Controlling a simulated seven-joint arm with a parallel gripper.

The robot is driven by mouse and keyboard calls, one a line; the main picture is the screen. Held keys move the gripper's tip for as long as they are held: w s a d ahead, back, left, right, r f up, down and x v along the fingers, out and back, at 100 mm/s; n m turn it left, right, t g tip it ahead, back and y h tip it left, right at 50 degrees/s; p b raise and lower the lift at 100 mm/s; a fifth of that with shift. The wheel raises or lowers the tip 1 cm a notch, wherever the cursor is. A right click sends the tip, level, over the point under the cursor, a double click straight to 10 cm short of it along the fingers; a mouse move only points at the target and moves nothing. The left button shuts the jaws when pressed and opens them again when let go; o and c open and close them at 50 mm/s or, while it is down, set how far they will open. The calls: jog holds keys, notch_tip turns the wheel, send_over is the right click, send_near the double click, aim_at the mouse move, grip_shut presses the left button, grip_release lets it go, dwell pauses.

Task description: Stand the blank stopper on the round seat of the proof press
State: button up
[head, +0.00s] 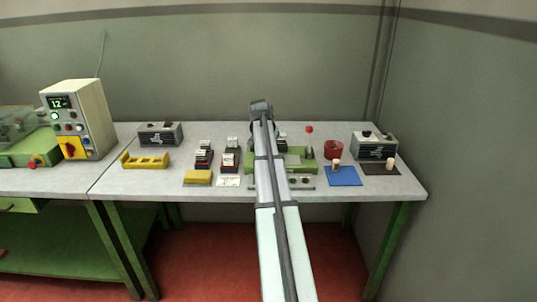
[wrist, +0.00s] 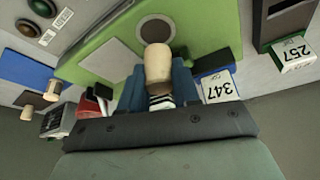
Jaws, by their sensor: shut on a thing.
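My gripper (wrist: 157,82) is shut on a pale cork stopper (wrist: 158,64), with one blue finger on each side of it. The stopper's visible end is plain, with no mark that I can see. The green proof press (head: 298,160) is partly hidden behind my arm in the head view. In the wrist view its green plate (wrist: 100,57) carries a dark round seat (wrist: 155,26). The held stopper overlaps the near edge of the seat in that picture; I cannot tell its height above the plate. The head view hides my fingers and the stopper.
A stopper (head: 337,163) stands on a blue mat (head: 344,178), another (head: 389,167) on a dark mat (head: 377,171). Stamps (head: 204,153) and a yellow rack (head: 145,161) stand left.

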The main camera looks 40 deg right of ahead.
jog(key=shift+f, duration=1.55)
jog(key=shift+f, duration=0.15)
jog(key=o, duration=1)
jog(key=v, duration=1.2)
